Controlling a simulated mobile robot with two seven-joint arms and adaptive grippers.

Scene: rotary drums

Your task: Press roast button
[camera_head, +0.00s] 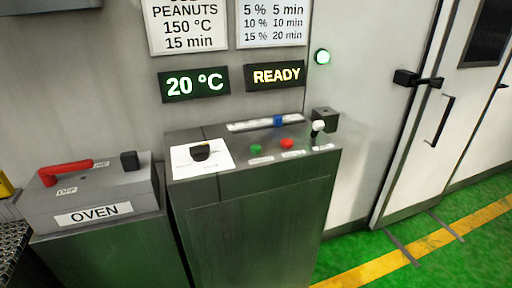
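A grey control console (250,178) stands in the middle. On its top are a green button (256,149) and a red button (287,143), each with a small white label in front. The label text is too small to read, so I cannot tell which is the roast button. A black knob (200,152) sits on a white dial plate at the left of the top. A blue slider (278,121) sits on a white strip at the back. A white-tipped lever (318,126) stands at the right. Neither of my grippers is in view.
An OVEN box (92,200) with a red lever (65,172) stands left. A white door (430,130) is at right. Green floor (345,262) shows at front right.

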